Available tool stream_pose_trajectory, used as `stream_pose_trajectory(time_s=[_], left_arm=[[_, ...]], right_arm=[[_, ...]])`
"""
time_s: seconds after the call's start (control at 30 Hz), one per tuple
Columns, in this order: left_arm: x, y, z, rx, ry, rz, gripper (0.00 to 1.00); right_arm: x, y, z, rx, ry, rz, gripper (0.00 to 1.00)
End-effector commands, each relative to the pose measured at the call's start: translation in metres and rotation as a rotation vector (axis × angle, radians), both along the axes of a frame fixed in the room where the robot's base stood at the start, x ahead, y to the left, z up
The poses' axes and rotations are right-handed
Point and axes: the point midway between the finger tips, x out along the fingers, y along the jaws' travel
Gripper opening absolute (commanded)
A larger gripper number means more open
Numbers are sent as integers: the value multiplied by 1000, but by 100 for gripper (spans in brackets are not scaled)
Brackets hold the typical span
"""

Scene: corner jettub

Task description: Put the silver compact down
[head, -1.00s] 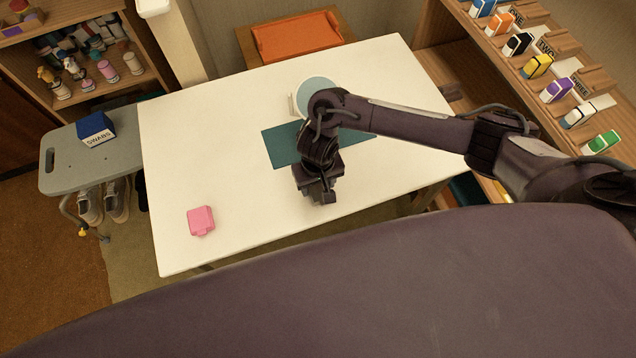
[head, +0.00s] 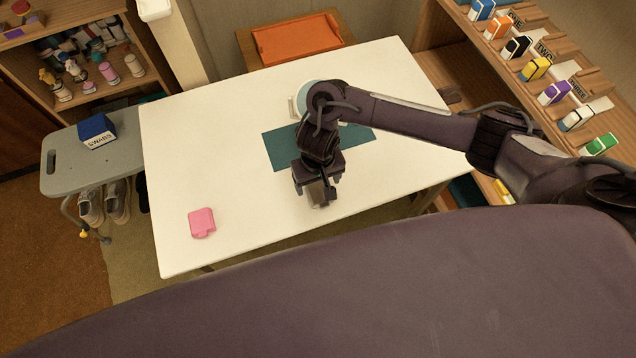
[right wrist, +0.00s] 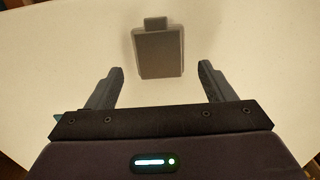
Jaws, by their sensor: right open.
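The silver compact (right wrist: 158,54) shows in the right wrist view as a grey, flat, rounded square with a small tab, lying on the white table. In the head view the compact (head: 317,193) is partly hidden by my right gripper (head: 316,197). My right gripper (right wrist: 160,82) is open, with its two fingers spread apart. The compact lies just beyond the fingertips and in line with the gap between them, touching neither finger. My left gripper is in neither view.
A pink compact (head: 202,222) lies on the white table (head: 235,240) at the left. A teal mat (head: 282,150) and a round pale-blue-and-white item (head: 304,92) are behind my right gripper. A grey stool (head: 70,165) holds a blue SWABS box (head: 97,131). The table's front left is mostly clear.

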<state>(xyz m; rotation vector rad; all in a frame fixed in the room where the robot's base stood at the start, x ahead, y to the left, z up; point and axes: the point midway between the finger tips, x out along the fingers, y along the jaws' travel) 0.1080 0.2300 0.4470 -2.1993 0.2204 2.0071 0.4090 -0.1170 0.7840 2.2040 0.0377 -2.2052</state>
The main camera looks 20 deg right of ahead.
Motion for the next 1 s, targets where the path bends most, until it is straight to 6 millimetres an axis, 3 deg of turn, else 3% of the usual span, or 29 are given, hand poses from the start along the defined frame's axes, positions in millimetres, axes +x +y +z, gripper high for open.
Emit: stream_pose_trajectory(time_s=[0.03, 0.2, 0.4, 1.0], left_arm=[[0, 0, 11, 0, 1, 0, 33], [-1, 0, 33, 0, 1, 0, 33], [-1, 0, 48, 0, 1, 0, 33], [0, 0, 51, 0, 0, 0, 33]], right_arm=[[2, 0, 19, 0, -5, 2, 76], [2, 0, 58, -2, -6, 3, 76], [1, 0, 85, -1, -4, 2, 76], [0, 0, 91, -1, 0, 0, 76]])
